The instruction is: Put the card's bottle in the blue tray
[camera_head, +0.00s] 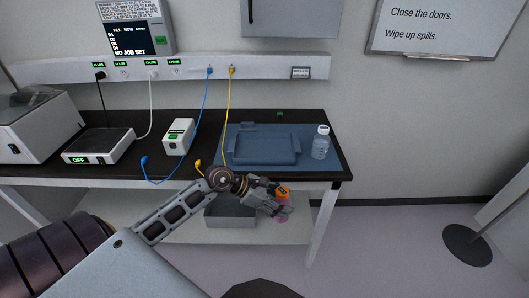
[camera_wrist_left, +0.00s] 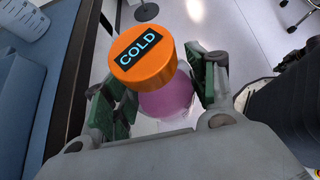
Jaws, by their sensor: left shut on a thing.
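My left gripper (camera_head: 274,200) is shut on a bottle with an orange cap (camera_head: 283,191). In the left wrist view the cap (camera_wrist_left: 146,52) reads "COLD", and the bottle's pink body (camera_wrist_left: 168,98) sits between the green-padded fingers of the gripper (camera_wrist_left: 160,90). The bottle is held in front of the bench's front edge, apart from the bench top. The blue tray (camera_head: 262,157) lies on the blue mat (camera_head: 318,172) on the bench, behind the gripper. A clear bottle with a white cap (camera_head: 320,143) stands right of the tray. My right gripper is not in view. I cannot make out a card clearly.
A grey bin (camera_head: 230,214) is on the lower shelf under the bench. A flat device marked "OFF" (camera_head: 99,147) and a white box (camera_head: 178,136) stand left of the tray. Blue and yellow cables (camera_head: 229,110) hang from the wall rail. The floor at right is mostly clear.

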